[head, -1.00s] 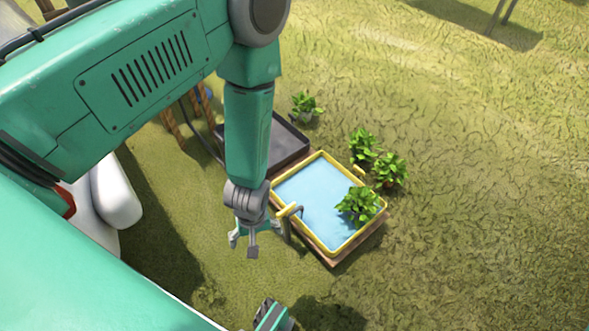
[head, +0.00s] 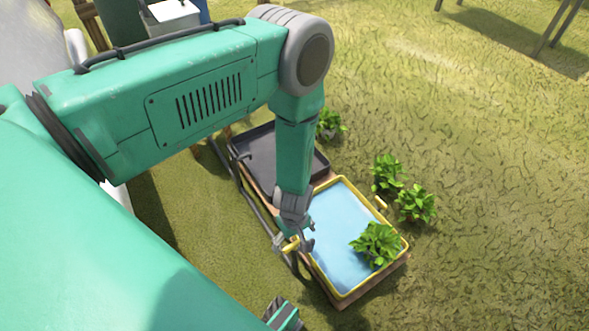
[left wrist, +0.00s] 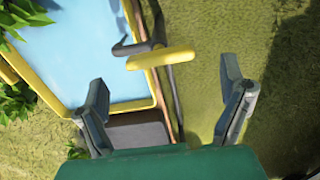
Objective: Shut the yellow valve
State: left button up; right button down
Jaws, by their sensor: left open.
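The yellow valve (head: 291,245) is a small yellow handle on a dark pipe at the near left side of the yellow-rimmed water tray (head: 343,297). My left gripper (head: 293,241) is open and hangs right at the valve, its fingers on either side of it in the head view. In the left wrist view the valve handle (left wrist: 165,59) lies across the gap between the open fingers of my left gripper (left wrist: 164,72), on a dark spout. No finger visibly touches it there.
A leafy plant (head: 377,244) sits in the tray's water. Two potted plants (head: 415,205) stand beyond its right side, and another (head: 330,122) stands farther back. A dark empty tray (head: 258,160) adjoins the water tray. Open grass lies to the right.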

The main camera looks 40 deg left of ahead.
aim_at(294, 243)
pick_arm(q)
notch_tip(294, 243, down, 3)
jog(key=shift+r+b, duration=0.1)
jog(key=shift+b, duration=0.35)
jog(key=shift+f, duration=0.3)
jog(key=shift+d+f, duration=0.1)
jog(key=shift+d, duration=0.1)
jog(key=shift+a, duration=0.15)
jog(key=c, duration=1.2)
